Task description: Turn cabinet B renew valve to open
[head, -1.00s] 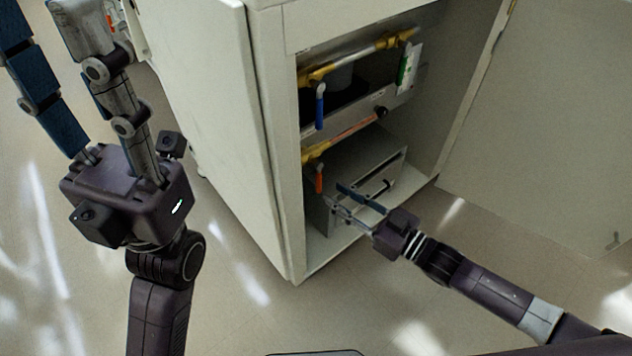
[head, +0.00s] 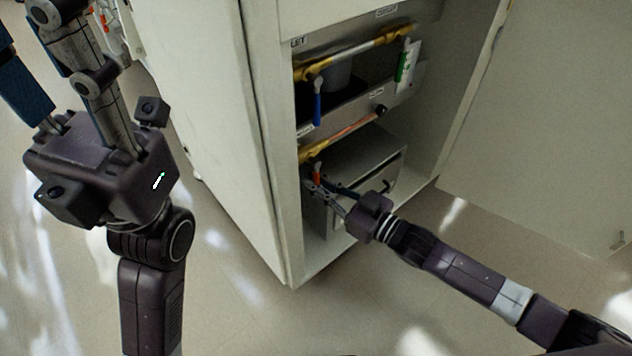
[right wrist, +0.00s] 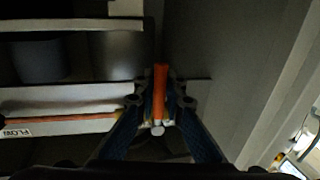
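Inside the open cabinet, a valve with an orange handle (head: 317,172) hangs from the lower brass pipe (head: 312,153). A blue-handled valve (head: 317,102) hangs from the upper pipe. I cannot read which one is labelled renew. My right gripper (head: 318,187) is at the orange handle with its fingers apart. In the right wrist view, the orange handle (right wrist: 160,78) points along the view between the fingertips (right wrist: 162,100), with a small gap seeming to show on each side. My left gripper (head: 50,55) is outside the cabinet at the left, its fingers spread and empty.
The cabinet's side wall (head: 215,130) stands left of the opening, and its open door (head: 550,120) is at the right. A grey metal box (head: 365,160) sits on the cabinet floor, close behind my right gripper. A green-and-white tag (head: 407,62) hangs at the upper pipe's right end.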

